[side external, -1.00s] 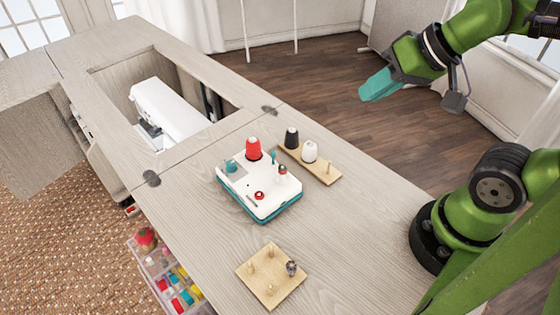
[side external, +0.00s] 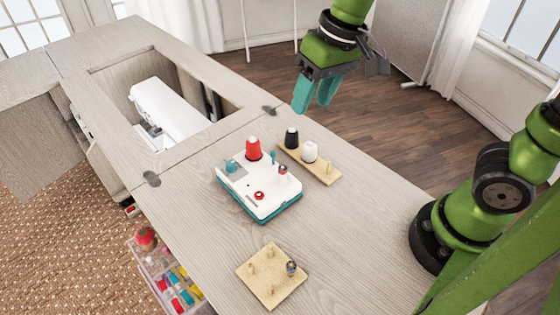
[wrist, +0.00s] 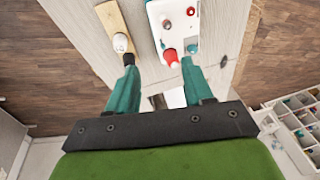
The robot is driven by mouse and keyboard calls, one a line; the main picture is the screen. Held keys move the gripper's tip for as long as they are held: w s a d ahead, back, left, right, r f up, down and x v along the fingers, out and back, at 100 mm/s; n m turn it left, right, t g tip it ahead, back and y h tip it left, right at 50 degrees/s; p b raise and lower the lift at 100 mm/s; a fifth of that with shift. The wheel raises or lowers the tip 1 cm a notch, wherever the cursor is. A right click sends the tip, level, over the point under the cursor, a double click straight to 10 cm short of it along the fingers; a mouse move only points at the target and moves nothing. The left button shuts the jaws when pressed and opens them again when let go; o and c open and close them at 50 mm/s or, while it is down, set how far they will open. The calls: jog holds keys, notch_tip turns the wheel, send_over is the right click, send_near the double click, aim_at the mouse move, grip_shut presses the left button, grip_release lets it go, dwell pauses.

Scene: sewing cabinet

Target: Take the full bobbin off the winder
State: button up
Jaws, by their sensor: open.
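The winder (side external: 243,197), a white box with a teal base, stands on the cabinet top; it also shows in the wrist view (wrist: 177,10). A small red-and-white piece (side external: 283,169) stands upright near its right edge, and a low round red piece (side external: 259,195) sits on its front part. They also show in the wrist view (wrist: 166,24) (wrist: 190,11). They are too small to tell which is the full bobbin. A red thread cone (side external: 253,149) stands at the winder's back. My gripper (side external: 313,104) is open and empty, high above and behind the winder.
A wooden board (side external: 322,171) with a black cone (side external: 291,138) and a white cone (side external: 310,152) lies close beside the winder. A square peg board (side external: 262,285) with a dark bobbin (side external: 291,267) lies nearer the front. A white sewing machine (side external: 170,108) sits in the cabinet opening.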

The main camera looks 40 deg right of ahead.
jog(key=w+a+g+h, duration=0.1)
jog(key=w+a+g, duration=0.1)
jog(key=w+a, duration=0.15)
send_over(283, 167)
jog(key=shift+h, duration=0.3)
jog(key=f, duration=0.9)
jog(key=shift+d+f, duration=0.2)
jog(key=shift+f, duration=0.15)
jog(key=shift+a+f, duration=0.2)
jog(key=shift+f, duration=2.7)
grip_shut()
